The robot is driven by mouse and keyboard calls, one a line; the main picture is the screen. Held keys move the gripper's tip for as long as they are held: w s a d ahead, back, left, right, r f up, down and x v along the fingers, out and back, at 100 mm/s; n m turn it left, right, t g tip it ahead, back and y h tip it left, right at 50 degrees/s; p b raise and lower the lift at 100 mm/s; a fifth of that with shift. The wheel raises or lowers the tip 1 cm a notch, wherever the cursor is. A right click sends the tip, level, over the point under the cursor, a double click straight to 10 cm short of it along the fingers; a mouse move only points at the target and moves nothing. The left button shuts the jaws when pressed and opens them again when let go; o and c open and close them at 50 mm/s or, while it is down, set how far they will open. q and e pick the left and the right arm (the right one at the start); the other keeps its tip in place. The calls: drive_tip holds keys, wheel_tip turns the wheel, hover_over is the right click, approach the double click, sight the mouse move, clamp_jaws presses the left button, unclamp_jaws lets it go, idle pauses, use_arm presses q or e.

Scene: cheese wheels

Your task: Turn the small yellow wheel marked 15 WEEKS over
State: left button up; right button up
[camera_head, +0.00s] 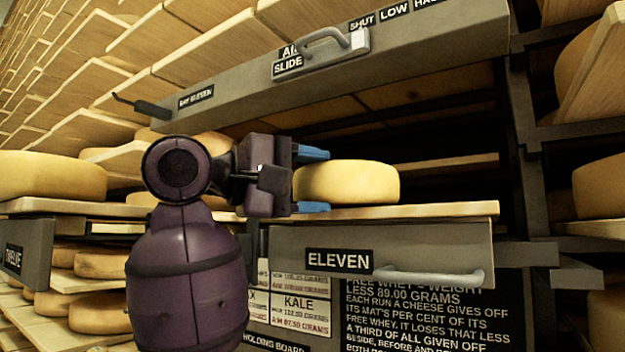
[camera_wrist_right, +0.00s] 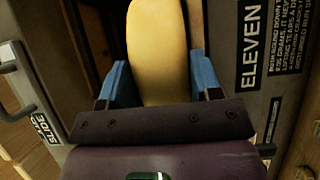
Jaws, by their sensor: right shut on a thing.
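A small yellow cheese wheel (camera_head: 350,182) lies flat at the wooden board (camera_head: 455,210) above the ELEVEN plate. My right gripper (camera_head: 313,181) reaches it from the left, with one blue finger above the wheel and one below its left edge. It is shut on the wheel. In the right wrist view the wheel (camera_wrist_right: 158,50) shows edge-on between the blue fingers (camera_wrist_right: 158,85). No 15 WEEKS mark can be read on it. I cannot tell whether the wheel touches the board or is just clear of it. My left gripper is not in view.
A grey beam with a SLIDE handle (camera_head: 335,36) runs above the wheel. The ELEVEN drawer front (camera_head: 430,250) with a handle is below. A dark post (camera_head: 527,130) stands at right. Other wheels (camera_head: 50,177) sit on shelves at left. The board right of the wheel is clear.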

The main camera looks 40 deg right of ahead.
drive_tip(key=shift+f, duration=0.15)
idle(0.5)
drive_tip(key=o, duration=1.6)
drive_tip(key=shift+o, duration=0.2)
drive_tip(key=shift+f, duration=0.1)
drive_tip(key=b+v, duration=0.2)
drive_tip(key=v, duration=0.5)
drive_tip(key=shift+a, duration=0.3)
